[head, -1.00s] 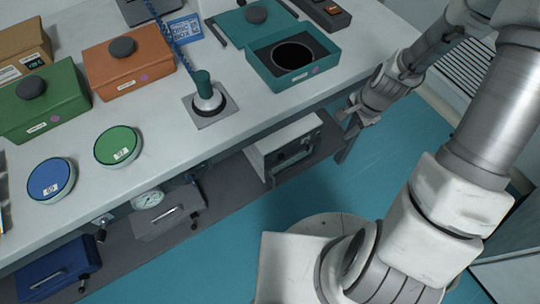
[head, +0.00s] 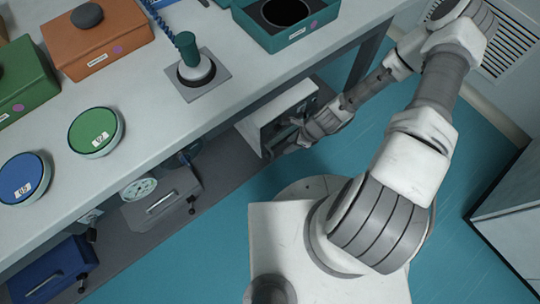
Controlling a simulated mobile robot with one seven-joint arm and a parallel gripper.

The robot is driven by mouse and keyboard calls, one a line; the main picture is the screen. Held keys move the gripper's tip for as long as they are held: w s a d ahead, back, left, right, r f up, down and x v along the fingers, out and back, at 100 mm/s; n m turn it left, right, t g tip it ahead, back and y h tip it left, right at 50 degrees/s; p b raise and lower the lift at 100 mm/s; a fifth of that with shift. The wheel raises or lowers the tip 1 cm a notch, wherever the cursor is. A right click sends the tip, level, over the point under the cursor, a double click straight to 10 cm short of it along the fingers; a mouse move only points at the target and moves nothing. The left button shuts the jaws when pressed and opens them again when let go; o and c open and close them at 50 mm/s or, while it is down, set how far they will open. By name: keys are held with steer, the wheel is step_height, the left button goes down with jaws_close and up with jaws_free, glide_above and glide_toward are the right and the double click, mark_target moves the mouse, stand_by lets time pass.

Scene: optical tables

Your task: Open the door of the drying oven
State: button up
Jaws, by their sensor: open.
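A white box-shaped unit (head: 262,136) with a dark control panel and a front opening or window stands on the low shelf under the bench. It looks like the drying oven, though I can read no label. My gripper (head: 287,137) is open right at its front, reaching in from the right. The gripper and wrist hide part of the front, so I cannot tell whether the fingers touch the door or its handle.
A grey unit (head: 163,200) with a handle and round dial (head: 139,188), and a blue unit (head: 54,272) with a handle, stand left on the low level. The bench top (head: 145,105) overhangs the shelf. Open teal floor (head: 222,232) lies in front. A pale cabinet (head: 512,215) stands right.

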mark_target(272, 161)
steer(key=b+x, duration=0.5)
steer(key=x, duration=1.1)
steer(key=shift+a+f, duration=0.15)
steer(key=shift+f, duration=0.15)
jaws_close()
stand_by(0.6)
